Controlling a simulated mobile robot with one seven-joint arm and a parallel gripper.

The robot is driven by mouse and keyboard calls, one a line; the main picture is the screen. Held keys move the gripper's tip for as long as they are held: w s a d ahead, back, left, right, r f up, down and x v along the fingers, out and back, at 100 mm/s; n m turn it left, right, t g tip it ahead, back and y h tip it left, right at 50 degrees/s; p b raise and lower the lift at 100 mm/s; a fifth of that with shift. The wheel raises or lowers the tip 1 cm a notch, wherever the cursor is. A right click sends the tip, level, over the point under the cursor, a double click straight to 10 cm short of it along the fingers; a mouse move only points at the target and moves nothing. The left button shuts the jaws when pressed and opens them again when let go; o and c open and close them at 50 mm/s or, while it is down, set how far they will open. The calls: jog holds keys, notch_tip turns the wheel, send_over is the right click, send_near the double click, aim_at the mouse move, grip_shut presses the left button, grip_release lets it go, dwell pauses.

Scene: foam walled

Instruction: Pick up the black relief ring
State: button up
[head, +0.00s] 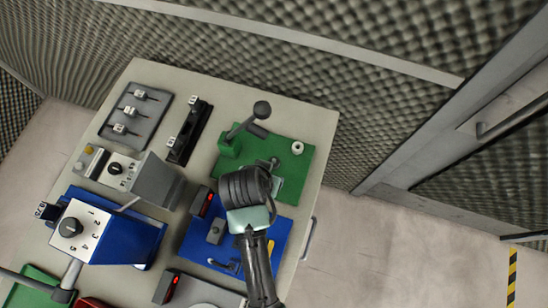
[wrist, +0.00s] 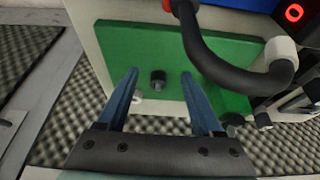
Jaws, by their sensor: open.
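A short black round piece, which I take to be the black relief ring (wrist: 158,79), stands on the green board (wrist: 125,45) in the wrist view. My gripper (wrist: 159,75) is open, its two blue fingers apart, with the black piece appearing between the tips. No contact shows, and the remaining height is hard to judge. In the head view my gripper (head: 272,168) is over the green board (head: 295,172). I cannot make out the black piece there; my arm hides part of the board.
A small white ring (head: 297,147) sits on the board, near the left finger in the wrist view (wrist: 137,95). A lever with a black ball (head: 262,110) rises from the green board.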

aim_at(273, 162)
jog(key=shift+w+d, duration=0.2)
jog(key=shift+w, duration=0.4)
jog(key=shift+w+d+r+p, duration=0.1)
jog(key=shift+w+d+p, duration=0.1)
jog(key=shift+w, duration=0.4)
jog(key=shift+w+d+r+p, duration=0.1)
jog(key=shift+w+d+p, duration=0.1)
jog(key=shift+w, duration=0.4)
jog(key=x, duration=0.2)
jog(key=shift+w+f, duration=0.15)
jog(key=shift+f, duration=0.1)
jog(key=shift+w+d+f, duration=0.1)
jog(key=shift+w+f, duration=0.05)
jog(key=shift+f, duration=0.25)
grip_shut()
